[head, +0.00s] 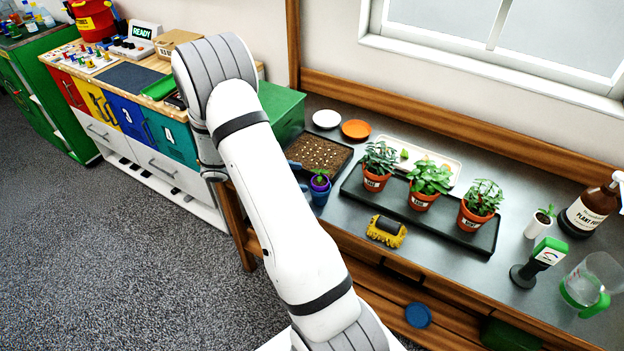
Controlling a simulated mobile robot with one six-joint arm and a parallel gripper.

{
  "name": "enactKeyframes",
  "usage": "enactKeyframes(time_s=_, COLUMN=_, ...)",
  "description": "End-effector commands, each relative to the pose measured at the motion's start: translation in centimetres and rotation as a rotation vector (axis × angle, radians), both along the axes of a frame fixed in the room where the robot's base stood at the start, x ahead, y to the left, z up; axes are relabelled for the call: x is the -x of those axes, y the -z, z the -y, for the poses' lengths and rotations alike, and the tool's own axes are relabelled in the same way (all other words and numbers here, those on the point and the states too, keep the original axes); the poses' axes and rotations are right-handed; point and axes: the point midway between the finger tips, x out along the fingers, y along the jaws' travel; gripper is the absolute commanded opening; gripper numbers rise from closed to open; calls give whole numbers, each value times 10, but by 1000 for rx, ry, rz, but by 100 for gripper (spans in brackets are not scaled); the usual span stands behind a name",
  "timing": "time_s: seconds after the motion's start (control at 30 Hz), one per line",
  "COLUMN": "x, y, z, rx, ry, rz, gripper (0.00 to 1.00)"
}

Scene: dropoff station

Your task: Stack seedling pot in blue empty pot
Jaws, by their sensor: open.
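A small purple pot (320,184) with a green seedling is on the bench, just right of my arm in the head view. A blue pot (320,198) shows directly below it. The purple pot appears to sit upright inside the blue pot's rim, though both are small in the picture. Another small seedling stands in a white pot (539,224) at the right side of the bench. My white arm rises through the middle of the view and bends down at the upper left.
A black tray (457,235) holds three plants in terracotta pots. A soil tray (345,157) lies behind the purple pot. A spray bottle (590,211), a green-topped device (540,259) and a clear jug (590,282) stand right.

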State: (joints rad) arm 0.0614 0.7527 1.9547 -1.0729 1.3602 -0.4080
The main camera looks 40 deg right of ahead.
Motion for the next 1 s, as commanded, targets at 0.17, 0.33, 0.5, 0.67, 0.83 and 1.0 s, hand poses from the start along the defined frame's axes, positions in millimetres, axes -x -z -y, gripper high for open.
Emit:
enactKeyframes(time_s=0.17, x=-15, y=-12, z=-31, rx=0, ry=-2, rz=2, gripper=67)
enactKeyframes(time_s=0.33, x=-22, y=-21, z=-47, rx=0, ry=-1, rz=0, gripper=67)
enactKeyframes(time_s=0.5, x=-17, y=-35, z=-55, rx=-25, ry=26, rz=47, gripper=67)
enactKeyframes(time_s=0.67, x=9, y=-67, z=-70, rx=-116, ry=125, rz=211, gripper=67)
enactKeyframes(time_s=0.83, x=45, y=-101, z=-95, rx=-245, ry=269, rz=441, gripper=67)
enactKeyframes(time_s=1.0, x=81, y=-128, z=-122, rx=-378, ry=416, rz=667, gripper=67)
